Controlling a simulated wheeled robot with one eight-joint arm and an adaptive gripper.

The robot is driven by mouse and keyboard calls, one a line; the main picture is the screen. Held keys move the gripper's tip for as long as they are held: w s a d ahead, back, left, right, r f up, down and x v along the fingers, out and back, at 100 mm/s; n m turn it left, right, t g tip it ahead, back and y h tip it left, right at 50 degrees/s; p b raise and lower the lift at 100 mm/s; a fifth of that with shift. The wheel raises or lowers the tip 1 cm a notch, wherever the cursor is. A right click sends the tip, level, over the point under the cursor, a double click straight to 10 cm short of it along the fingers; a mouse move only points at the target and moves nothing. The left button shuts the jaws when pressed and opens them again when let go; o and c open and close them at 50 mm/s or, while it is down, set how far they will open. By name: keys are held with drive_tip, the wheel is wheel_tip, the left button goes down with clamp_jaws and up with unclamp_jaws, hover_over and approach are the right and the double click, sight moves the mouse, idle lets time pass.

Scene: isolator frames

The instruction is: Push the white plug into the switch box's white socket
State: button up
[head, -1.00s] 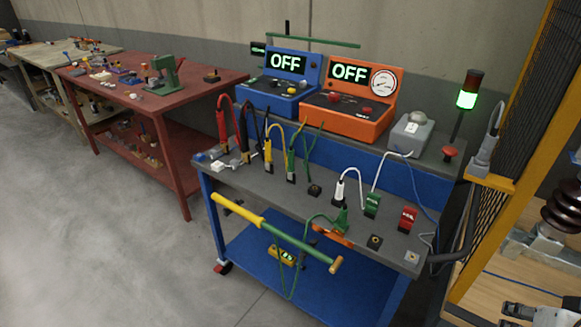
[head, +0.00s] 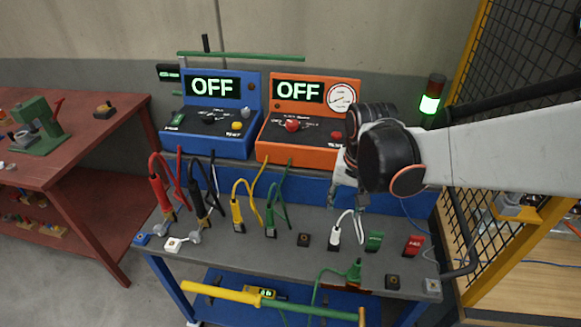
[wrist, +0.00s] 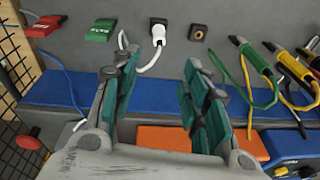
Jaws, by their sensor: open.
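The white plug (head: 335,236) stands upright on the grey bench top, with its white cable looping up. In the wrist view the white plug (wrist: 158,33) shows on a dark base, beyond the fingertips and between their lines. My gripper (wrist: 157,78) is open, with nothing between its green-padded fingers. In the head view my gripper (head: 348,195) hangs above and behind the plug, apart from it; its fingertips are partly hard to make out. The switch box and its white socket are hidden behind my arm in the head view and cannot be made out in the wrist view.
Green (head: 374,241) and red (head: 413,245) blocks stand right of the plug. Green (head: 271,225), yellow (head: 238,220), black and red plugs with cables stand left. Blue and orange OFF consoles (head: 305,140) line the back. A mesh fence (head: 490,190) is at right.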

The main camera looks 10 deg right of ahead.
sight(335, 236)
drive_tip(key=w+f, duration=0.1)
drive_tip(key=f, duration=0.3)
drive_tip(key=w+f+m+g, duration=0.1)
drive_tip(key=f, duration=0.3)
drive_tip(key=w+f+g, duration=0.1)
drive_tip(key=f, duration=0.3)
drive_tip(key=shift+w+f+m, duration=0.2)
drive_tip(key=shift+m, duration=0.2)
drive_tip(key=shift+s+f+b, duration=0.2)
drive_tip(key=shift+f+b, duration=0.45)
drive_tip(key=shift+f, duration=0.7)
drive_tip(key=shift+s+f+b, duration=0.15)
drive_tip(key=shift+f+b, duration=0.5)
drive_tip(key=shift+f, duration=0.7)
drive_tip(key=shift+r, duration=0.1)
drive_tip(key=shift+c, duration=0.2)
clamp_jaws()
